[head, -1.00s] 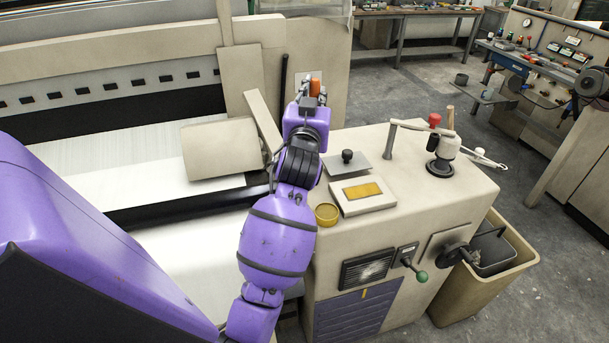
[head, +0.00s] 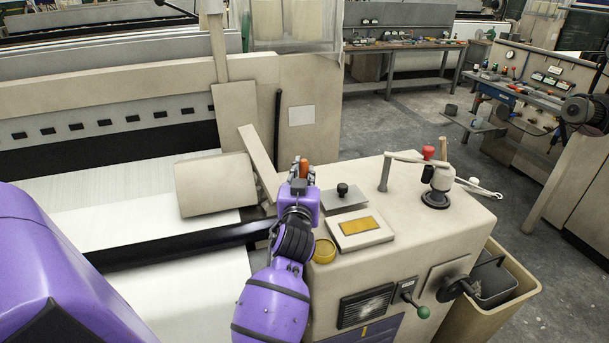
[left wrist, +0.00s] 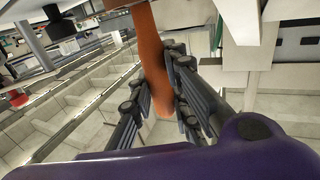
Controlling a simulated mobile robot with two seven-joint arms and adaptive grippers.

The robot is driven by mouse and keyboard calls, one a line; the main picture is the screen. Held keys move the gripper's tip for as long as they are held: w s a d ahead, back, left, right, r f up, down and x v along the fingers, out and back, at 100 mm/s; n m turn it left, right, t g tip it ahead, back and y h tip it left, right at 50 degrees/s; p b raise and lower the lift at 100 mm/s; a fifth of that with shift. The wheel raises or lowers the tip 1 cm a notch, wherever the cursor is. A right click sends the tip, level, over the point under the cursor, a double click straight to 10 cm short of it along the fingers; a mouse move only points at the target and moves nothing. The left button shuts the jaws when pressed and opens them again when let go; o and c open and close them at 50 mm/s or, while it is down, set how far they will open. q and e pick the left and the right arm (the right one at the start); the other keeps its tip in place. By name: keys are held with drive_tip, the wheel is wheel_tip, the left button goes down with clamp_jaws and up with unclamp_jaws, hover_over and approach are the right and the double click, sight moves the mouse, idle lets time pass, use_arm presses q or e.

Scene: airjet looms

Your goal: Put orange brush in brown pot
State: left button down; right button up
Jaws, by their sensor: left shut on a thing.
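My left gripper (head: 303,175) is shut on the orange brush (head: 304,163) above the back left of the loom's beige end cabinet. In the left wrist view the brush's orange handle (left wrist: 150,50) stands between the two dark fingers of the gripper (left wrist: 165,95). Its far end runs out of the picture, and bristles cannot be made out. A small round yellow-brown pot (head: 324,251) sits at the cabinet top's left front edge, nearer the camera than the gripper and apart from the brush. My right gripper does not show.
A box with a yellow panel (head: 362,227) and a grey plate with a black knob (head: 342,195) lie beside the pot. A white-and-black device with a red knob (head: 437,180) stands farther right. A tan bin (head: 500,305) is on the floor at right.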

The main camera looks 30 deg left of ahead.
use_arm(q)
drive_tip(key=shift+f, duration=0.35)
drive_tip(key=c, duration=1.7)
unclamp_jaws()
drive_tip(key=shift+r, duration=0.15)
drive_tip(key=shift+o, duration=0.2)
drive_tip(key=shift+r, duration=0.1)
